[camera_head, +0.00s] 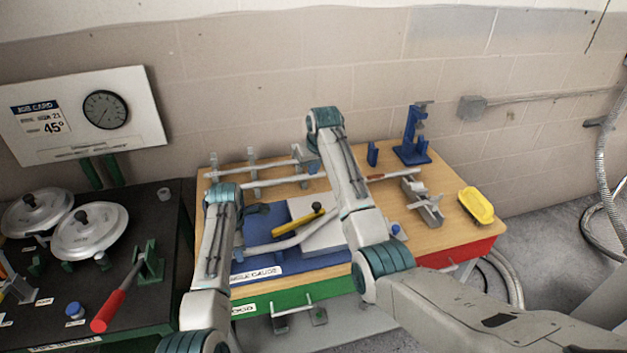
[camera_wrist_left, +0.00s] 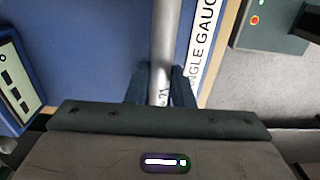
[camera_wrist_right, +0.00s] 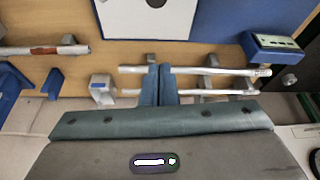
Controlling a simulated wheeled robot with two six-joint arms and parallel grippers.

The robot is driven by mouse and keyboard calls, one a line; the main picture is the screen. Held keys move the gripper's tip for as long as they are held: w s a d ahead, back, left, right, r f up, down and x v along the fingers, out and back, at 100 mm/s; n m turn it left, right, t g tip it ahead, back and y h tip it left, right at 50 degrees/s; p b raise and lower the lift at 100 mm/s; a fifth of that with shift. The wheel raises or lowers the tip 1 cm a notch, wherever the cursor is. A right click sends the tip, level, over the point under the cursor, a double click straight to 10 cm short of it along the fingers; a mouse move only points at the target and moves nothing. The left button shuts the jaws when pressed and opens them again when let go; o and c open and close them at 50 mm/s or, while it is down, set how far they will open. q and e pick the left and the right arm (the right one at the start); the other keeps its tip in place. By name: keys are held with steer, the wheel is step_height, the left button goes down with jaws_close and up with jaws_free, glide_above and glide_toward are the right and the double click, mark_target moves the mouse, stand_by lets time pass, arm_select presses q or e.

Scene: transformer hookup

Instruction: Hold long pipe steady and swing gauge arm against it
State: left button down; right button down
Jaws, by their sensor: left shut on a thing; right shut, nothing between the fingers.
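The long grey pipe (camera_head: 285,243) lies bent across the blue angle gauge board. In the left wrist view the pipe (camera_wrist_left: 163,35) runs straight between the fingers of my left gripper (camera_wrist_left: 160,88), which is shut on it. In the head view that gripper is mostly hidden by my arm. The yellow gauge arm (camera_head: 292,224) with its black knob (camera_head: 317,207) lies over the white plate (camera_head: 328,240), at an angle above the pipe. I cannot tell whether it touches the pipe. My right gripper (camera_wrist_right: 158,84) is shut and empty, above the rack behind the board.
Thin pipes (camera_wrist_right: 215,71) lie on stands at the back of the bench. A red-banded pipe (camera_head: 388,177), a blue stand (camera_head: 411,140) and a yellow tray (camera_head: 477,205) are to the right. A dark bench with a red-handled lever (camera_head: 108,311) is at left.

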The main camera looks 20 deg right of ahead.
steer(key=x, duration=1)
steer(key=shift+f, duration=0.1)
steer(key=shift+s+d+f, duration=0.1)
steer(key=shift+s+d, duration=0.05)
steer(key=shift+s, duration=0.85)
steer(key=shift+s+d+f, duration=0.1)
steer(key=shift+s+d, duration=0.05)
steer(key=shift+s, duration=0.8)
steer(key=shift+s, duration=0.1)
steer(key=shift+s+d+f, duration=0.1)
steer(key=shift+s, duration=0.45)
steer(key=shift+w, duration=0.1)
